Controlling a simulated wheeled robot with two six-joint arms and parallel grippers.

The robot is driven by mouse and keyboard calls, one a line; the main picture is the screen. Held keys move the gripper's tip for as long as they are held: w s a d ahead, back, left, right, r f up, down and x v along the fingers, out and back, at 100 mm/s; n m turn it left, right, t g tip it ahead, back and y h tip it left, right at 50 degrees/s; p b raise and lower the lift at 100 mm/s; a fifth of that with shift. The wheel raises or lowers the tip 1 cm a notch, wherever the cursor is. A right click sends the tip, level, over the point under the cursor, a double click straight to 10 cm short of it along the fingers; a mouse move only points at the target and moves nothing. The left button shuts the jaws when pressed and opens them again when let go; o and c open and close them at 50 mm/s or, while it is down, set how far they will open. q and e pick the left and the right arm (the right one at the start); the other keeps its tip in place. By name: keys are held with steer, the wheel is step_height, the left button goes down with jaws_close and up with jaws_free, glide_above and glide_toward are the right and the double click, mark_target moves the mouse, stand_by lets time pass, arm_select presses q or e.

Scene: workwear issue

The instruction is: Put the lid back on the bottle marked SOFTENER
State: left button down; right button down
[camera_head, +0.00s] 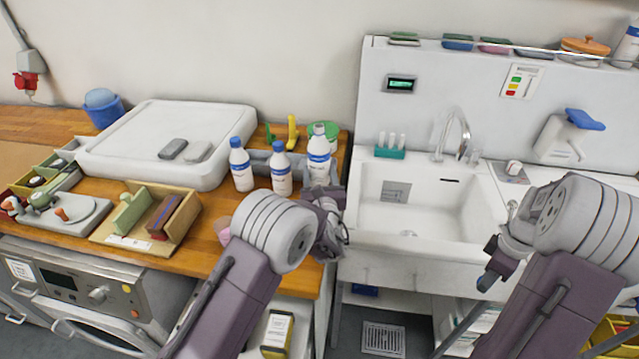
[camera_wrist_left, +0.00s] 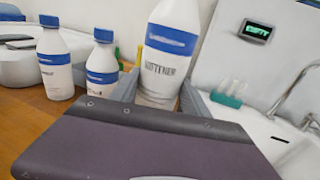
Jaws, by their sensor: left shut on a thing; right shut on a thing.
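The bottle marked SOFTENER (camera_wrist_left: 165,68), white with a blue band and blurred lettering, stands between my left gripper's fingers (camera_wrist_left: 160,95). In the head view the bottle (camera_head: 318,153) is upright at the right end of the wooden counter, with my left gripper (camera_head: 318,178) shut around its lower part. Its top is cut off in the wrist view and too small in the head view to read clearly. My right gripper (camera_head: 489,268) is in front of the sink, shut on a small dark blue thing (camera_head: 486,283), apparently the lid, mostly hidden by the fingers.
Two white bottles with blue caps, a left one (camera_head: 241,166) and a nearer one (camera_head: 281,170), stand left of the held bottle. The sink (camera_head: 440,215) and its tap (camera_head: 452,135) lie to the right. A wooden holder (camera_head: 150,220) and a white tray (camera_head: 110,135) occupy the counter's left.

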mark_target(320, 161)
arm_select(q)
steer(key=shift+r, duration=2.65)
arm_select(e)
steer(key=shift+f, duration=0.1)
arm_select(q)
steer(key=c, duration=1.1)
jaws_free()
steer(key=shift+c, duration=0.2)
jaws_close()
arm_select(e)
steer(key=shift+s, duration=0.1)
